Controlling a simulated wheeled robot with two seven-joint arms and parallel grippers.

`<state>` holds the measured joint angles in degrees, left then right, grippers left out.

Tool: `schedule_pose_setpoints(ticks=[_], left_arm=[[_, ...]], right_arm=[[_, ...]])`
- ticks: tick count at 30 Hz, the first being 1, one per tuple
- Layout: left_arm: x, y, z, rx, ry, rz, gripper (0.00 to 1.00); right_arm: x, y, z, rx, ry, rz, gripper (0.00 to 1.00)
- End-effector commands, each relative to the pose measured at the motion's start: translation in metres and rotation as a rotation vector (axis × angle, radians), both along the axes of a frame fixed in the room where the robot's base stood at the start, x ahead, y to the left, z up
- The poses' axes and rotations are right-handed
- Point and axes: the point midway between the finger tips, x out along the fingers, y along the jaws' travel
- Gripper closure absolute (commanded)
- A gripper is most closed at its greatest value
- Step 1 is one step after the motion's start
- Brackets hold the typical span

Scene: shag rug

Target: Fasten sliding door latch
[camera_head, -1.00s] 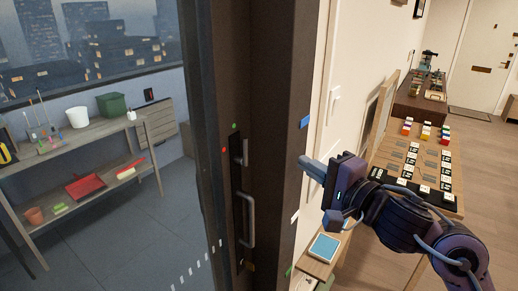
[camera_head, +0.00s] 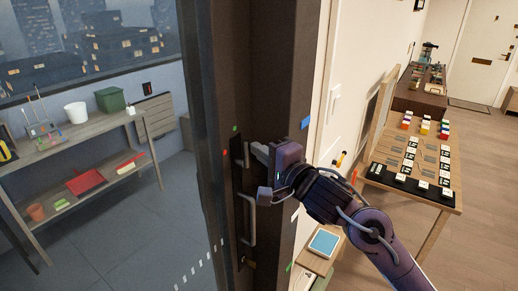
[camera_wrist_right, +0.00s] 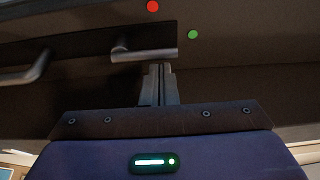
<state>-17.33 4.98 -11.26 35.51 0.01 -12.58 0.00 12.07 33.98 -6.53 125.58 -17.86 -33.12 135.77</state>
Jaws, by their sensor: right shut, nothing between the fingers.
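The sliding door's dark frame (camera_head: 222,75) stands at the centre of the head view, with glass to its left. A grey latch lever (camera_wrist_right: 145,53) sits on a dark plate in the right wrist view, its free end pointing toward the green dot (camera_wrist_right: 193,34). The red dot (camera_wrist_right: 152,6) lies beyond the plate. In the head view my right gripper (camera_head: 259,152) is at the latch and hides most of the lever. Its fingers (camera_wrist_right: 158,83) are shut and empty, tips very close to the lever; contact is unclear. My left gripper is out of view.
A bar door handle (camera_head: 251,220) is just below the latch. A wall with a light switch (camera_head: 333,105) and a small wooden stand (camera_head: 309,262) are to the right. A table (camera_head: 445,205) with keys and blocks stands farther right. Shelves show behind the glass.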

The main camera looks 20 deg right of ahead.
Motion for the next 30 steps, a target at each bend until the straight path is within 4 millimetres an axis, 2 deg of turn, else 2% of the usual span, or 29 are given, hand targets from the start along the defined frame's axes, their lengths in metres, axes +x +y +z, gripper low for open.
schedule_pose_setpoints(ticks=[3,6,18,30], left_arm=[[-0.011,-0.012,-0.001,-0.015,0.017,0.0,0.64],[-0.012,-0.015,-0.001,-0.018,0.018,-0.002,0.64],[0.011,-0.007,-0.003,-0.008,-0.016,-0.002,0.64],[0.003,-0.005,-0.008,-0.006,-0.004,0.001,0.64]], right_arm=[[0.0,0.0,0.0,0.001,-0.001,0.0,1.0],[0.0,0.0,0.0,0.001,-0.001,0.0,1.0],[-0.001,0.001,0.0,-0.042,-0.036,-0.001,1.0],[-0.003,0.003,0.0,-0.094,-0.076,0.0,1.0]])
